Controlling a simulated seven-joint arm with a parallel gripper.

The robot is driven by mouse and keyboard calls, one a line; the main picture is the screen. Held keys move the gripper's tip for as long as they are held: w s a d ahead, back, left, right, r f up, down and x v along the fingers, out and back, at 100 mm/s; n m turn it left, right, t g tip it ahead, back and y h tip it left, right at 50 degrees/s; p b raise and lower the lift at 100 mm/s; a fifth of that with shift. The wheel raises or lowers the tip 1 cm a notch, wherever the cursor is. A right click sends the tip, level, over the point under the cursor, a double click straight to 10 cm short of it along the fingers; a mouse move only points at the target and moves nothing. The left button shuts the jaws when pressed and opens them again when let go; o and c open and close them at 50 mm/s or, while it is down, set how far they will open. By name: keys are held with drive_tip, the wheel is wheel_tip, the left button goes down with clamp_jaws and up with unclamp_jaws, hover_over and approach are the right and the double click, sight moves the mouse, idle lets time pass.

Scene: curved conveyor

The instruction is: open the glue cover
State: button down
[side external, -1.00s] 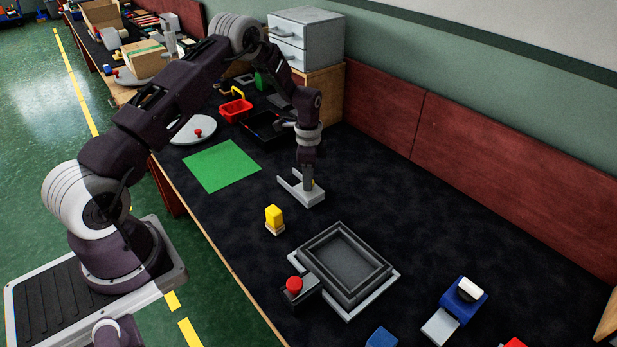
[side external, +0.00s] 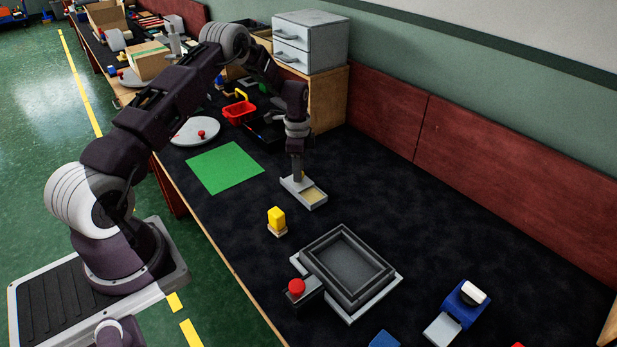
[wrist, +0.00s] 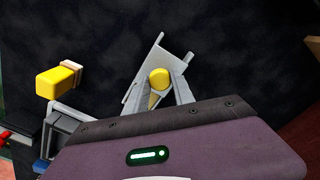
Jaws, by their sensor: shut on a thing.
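The grey glue box (side external: 318,206) lies on the dark tabletop, below my gripper in the side external view. Its right part is uncovered and shows a tan inside (side external: 313,195). The grey cover (side external: 290,182) seems to lie over the left part, partly hidden by my gripper. My gripper (side external: 299,179) points down at it. In the wrist view, my gripper (wrist: 159,84) has its fingers on both sides of a round yellow knob (wrist: 158,78) and is shut on it. The grey box frame (wrist: 145,68) shows beyond the fingers.
A yellow block on a pale base (side external: 277,220) stands in front of the glue box. A dark grey tray (side external: 350,265) and a red button (side external: 297,287) are nearer the camera. A green mat (side external: 225,167) lies left.

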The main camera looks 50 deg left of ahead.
drive_tip(key=shift+a, duration=0.9)
drive_tip(key=c, duration=1.1)
unclamp_jaws()
drive_tip(key=shift+o, duration=0.2)
